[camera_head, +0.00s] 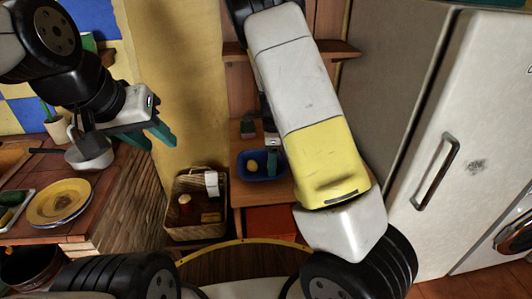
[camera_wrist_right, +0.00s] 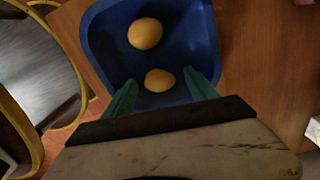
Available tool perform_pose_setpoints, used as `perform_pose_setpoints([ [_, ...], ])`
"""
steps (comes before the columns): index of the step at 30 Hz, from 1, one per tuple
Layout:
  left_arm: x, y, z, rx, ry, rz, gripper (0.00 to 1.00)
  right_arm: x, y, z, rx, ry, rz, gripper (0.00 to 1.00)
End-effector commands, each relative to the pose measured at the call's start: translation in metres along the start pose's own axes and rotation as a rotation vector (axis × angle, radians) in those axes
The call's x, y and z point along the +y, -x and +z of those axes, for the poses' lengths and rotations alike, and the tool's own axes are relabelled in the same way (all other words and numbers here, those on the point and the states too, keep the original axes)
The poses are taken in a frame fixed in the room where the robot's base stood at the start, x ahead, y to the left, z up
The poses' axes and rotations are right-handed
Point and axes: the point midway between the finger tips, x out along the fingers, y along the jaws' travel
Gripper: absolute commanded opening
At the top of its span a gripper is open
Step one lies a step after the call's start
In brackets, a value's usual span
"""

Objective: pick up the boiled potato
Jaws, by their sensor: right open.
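A blue tray (camera_wrist_right: 184,20) holds two rounded yellow-orange pieces that look like boiled potatoes. The farther potato (camera_wrist_right: 145,33) lies clear of the fingers. The nearer potato (camera_wrist_right: 159,80) shows between the green fingertips of my right gripper (camera_wrist_right: 160,77), which is open with a gap on each side. In the head view, the blue tray (camera_head: 275,178) stands on a wooden shelf with one potato (camera_head: 252,167) visible, and my right arm hides part of it. My left gripper (camera_head: 162,140) is empty, its green fingers apart, near the counter at left.
A wicker basket (camera_head: 187,224) with items stands left of the shelf. A yellow plate (camera_head: 60,201) and a metal pot (camera_head: 90,154) are on the left counter (camera_head: 112,182). A white fridge (camera_head: 470,110) stands at right. Bare wood (camera_wrist_right: 262,50) lies right of the tray.

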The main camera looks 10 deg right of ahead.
Motion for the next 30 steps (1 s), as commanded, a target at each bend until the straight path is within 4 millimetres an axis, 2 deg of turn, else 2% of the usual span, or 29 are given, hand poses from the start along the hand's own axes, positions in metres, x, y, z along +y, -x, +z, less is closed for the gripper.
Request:
perform_pose_setpoints([
  [4,0.0,0.0,0.0,0.0,0.0,0.0,0.36,0.0,0.0,0.0,0.0,0.0,0.0,0.65],
  [12,0.0,0.0,0.0,0.0,0.0,0.0,0.36,0.0,0.001,0.0,0.0,0.0,0.0,0.12],
  [14,0.0,0.0,0.0,0.0,0.0,0.0,0.36,0.0,0.001,0.0,0.0,0.0,0.0,0.02],
  [23,0.0,0.0,0.0,0.0,0.0,0.0,0.36,0.0,0.003,0.0,-0.001,0.0,-0.001,0.02],
  [30,0.0,0.0,0.0,0.0,0.0,0.0,0.36,0.0,0.024,0.0,-0.001,0.0,-0.004,0.02],
])
